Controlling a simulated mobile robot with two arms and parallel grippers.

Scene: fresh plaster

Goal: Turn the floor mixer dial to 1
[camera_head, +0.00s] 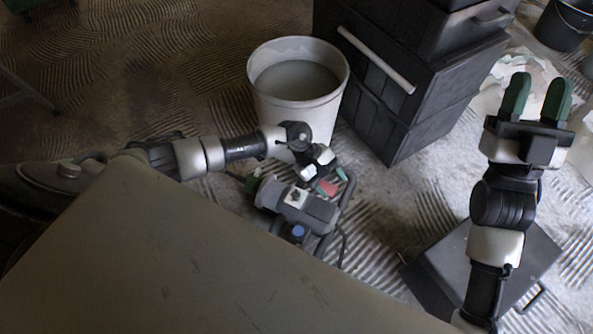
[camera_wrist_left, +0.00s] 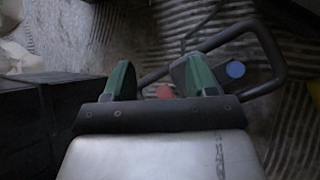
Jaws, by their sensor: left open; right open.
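The floor mixer (camera_head: 318,210) is a dark grey machine in a tubular frame on the floor. On it are a white plate with a small dark mark (camera_head: 296,196), a round blue part (camera_head: 298,231) and a red part (camera_head: 328,188). I cannot tell which is the dial, or read any number. My left gripper (camera_head: 318,168) is above the mixer's far side, open and empty. In the left wrist view its green fingers (camera_wrist_left: 160,78) are apart, with the red part (camera_wrist_left: 163,91) between them and the blue part (camera_wrist_left: 235,69) to the right. My right gripper (camera_head: 538,88) is open and empty, away from the mixer.
A white bucket (camera_head: 262,105) of grey material stands behind the mixer. Stacked black cases (camera_head: 400,125) stand to its right. A dark box (camera_head: 440,270) lies under my right arm. A black bucket (camera_head: 563,25) is at the far right. The mixer's tubular frame (camera_wrist_left: 270,50) crosses beyond my left fingers.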

